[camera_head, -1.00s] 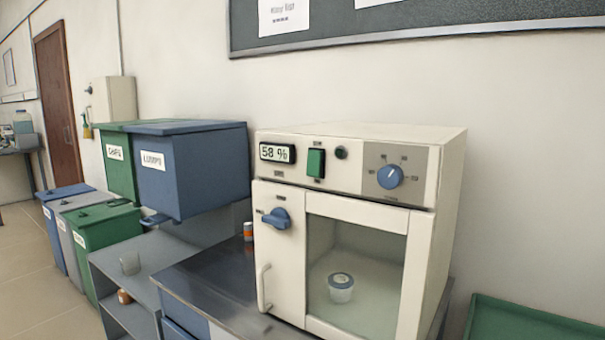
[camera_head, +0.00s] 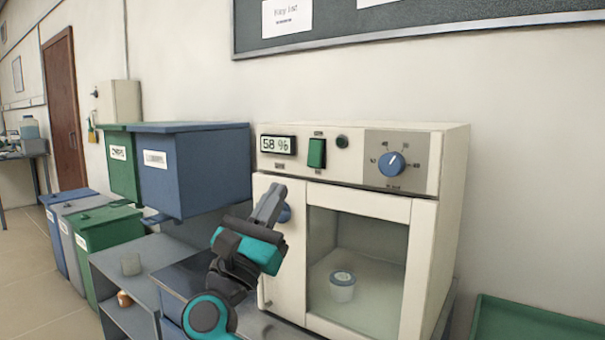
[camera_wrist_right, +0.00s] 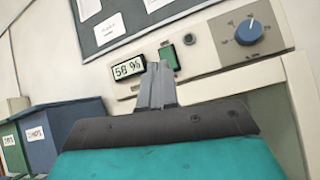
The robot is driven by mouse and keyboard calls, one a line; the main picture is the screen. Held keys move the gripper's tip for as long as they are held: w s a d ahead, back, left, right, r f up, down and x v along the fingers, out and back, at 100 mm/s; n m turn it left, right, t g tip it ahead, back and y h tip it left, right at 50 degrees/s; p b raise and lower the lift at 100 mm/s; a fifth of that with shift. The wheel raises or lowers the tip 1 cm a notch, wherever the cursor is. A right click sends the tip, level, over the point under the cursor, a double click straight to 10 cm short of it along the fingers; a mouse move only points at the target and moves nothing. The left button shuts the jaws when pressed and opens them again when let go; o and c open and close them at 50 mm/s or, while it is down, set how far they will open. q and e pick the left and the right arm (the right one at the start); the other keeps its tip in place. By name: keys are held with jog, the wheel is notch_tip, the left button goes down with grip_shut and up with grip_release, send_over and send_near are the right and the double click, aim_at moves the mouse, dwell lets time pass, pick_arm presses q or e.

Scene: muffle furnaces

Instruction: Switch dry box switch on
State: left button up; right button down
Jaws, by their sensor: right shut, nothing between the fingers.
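The dry box (camera_head: 423,225) is a cream cabinet with a glass door. Its top panel holds a display (camera_head: 278,145) reading 58 %, a green rocker switch (camera_head: 317,153), a small dark round button or lamp (camera_head: 342,142) and a blue dial (camera_head: 391,164). My right gripper (camera_head: 272,198) is shut and empty, pointing up in front of the door's left part, below the display. In the right wrist view its fingertips (camera_wrist_right: 157,70) appear between the display (camera_wrist_right: 128,68) and the green switch (camera_wrist_right: 169,56), apart from the switch. My left gripper is out of view.
My right gripper partly hides the blue door latch (camera_head: 285,213). A white cup (camera_head: 342,288) stands inside the box. Blue (camera_head: 195,175) and green bins (camera_head: 119,165) stand at left, and a green tray (camera_head: 535,325) lies at lower right.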

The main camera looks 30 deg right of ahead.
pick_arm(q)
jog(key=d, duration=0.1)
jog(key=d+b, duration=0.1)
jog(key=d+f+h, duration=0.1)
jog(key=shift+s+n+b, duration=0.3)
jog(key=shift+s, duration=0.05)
pick_arm(e)
jog(key=a+r+m+g+y, duration=0.4)
jog(key=r+m+g+y, duration=0.2)
jog(key=m, duration=1.1)
jog(key=shift+y, duration=0.9)
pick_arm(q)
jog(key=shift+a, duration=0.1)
pick_arm(e)
jog(key=p, duration=0.1)
send_near(313, 165)
jog(key=x, duration=0.6)
jog(key=shift+r, duration=0.1)
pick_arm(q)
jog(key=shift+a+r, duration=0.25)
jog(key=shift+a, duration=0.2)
pick_arm(e)
jog(key=shift+w+d, duration=0.25)
jog(key=shift+d, duration=0.15)
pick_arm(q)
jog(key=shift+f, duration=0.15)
